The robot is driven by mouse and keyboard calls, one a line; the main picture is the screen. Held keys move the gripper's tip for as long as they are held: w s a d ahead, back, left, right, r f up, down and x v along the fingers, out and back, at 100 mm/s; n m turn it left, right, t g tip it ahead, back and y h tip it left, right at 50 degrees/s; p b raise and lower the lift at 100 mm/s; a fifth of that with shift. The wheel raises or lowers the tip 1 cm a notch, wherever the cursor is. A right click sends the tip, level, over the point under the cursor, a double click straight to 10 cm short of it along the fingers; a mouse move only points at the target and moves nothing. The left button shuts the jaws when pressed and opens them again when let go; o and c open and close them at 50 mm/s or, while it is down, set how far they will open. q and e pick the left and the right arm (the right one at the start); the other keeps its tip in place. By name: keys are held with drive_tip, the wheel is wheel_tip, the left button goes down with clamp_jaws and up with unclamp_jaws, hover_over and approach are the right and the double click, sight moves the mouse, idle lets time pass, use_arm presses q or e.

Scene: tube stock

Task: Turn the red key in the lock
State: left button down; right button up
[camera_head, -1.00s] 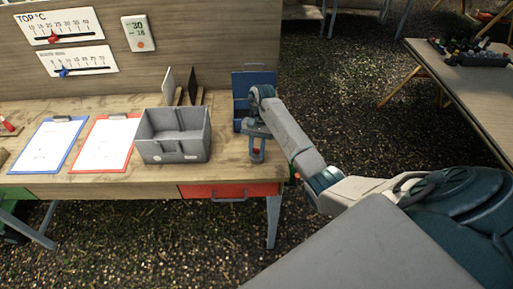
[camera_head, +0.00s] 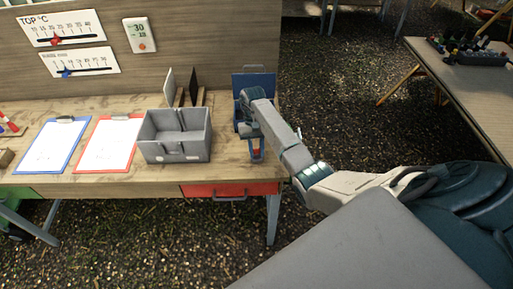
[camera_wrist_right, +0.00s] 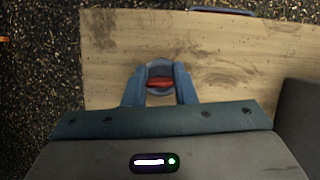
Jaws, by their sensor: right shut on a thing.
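The red key (camera_wrist_right: 159,83) shows in the right wrist view as a short red bar lying across the picture. It sits over a round grey lock (camera_wrist_right: 160,68) on the wooden tabletop. My right gripper (camera_wrist_right: 160,88) points down at the table's right front corner, with its two blue fingers shut on the key, one at each end. In the head view my right gripper (camera_head: 256,151) shows at the same corner, with a little red between its fingers; the lock is mostly hidden there. My left gripper is not in view.
A grey open bin (camera_head: 176,152) stands just left of the gripper, and a blue upright holder (camera_head: 262,82) is behind it. A red drawer (camera_head: 230,189) is below the tabletop. Clipboards with a red edge (camera_head: 107,145) and a blue edge (camera_head: 53,145) lie farther left.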

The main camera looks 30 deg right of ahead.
drive_tip(key=shift+n+h, duration=0.3)
drive_tip(key=shift+n, duration=0.5)
drive_tip(key=shift+m+y, duration=0.6)
drive_tip(key=shift+m, duration=0.9)
drive_tip(key=o, duration=1)
drive_tip(key=shift+o, duration=0.2)
